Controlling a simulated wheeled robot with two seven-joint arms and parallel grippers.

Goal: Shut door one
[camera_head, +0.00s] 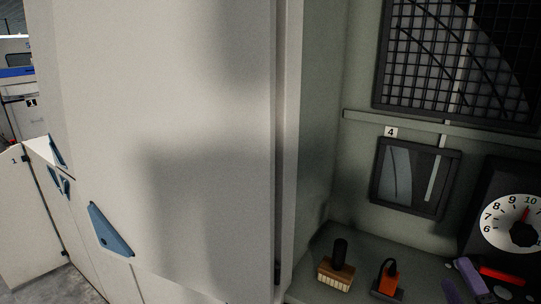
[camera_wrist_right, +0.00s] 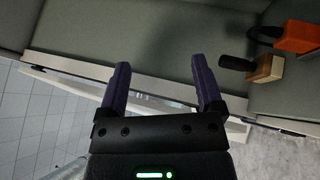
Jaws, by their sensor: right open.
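Door one is the pale panel marked 1 (camera_head: 22,207) at the far left of the head view. It stands swung out from the white machine side, with dark hinge-like fittings along its right edge. My right gripper (camera_head: 484,280) shows only in part at the bottom right of the head view, as purple fingers far from door one. In the right wrist view the two purple fingers (camera_wrist_right: 164,78) are apart, with nothing between them. Door one cannot be made out for certain in the wrist view. My left gripper is not in view.
A large white panel (camera_head: 170,120) fills the middle. Blue triangular parts (camera_head: 110,231) sit on the machine side. At right, a grey shelf holds a wooden brush (camera_head: 336,276) and an orange object (camera_head: 389,278). A dial (camera_head: 511,222) stands behind. Grey floor shows lower left.

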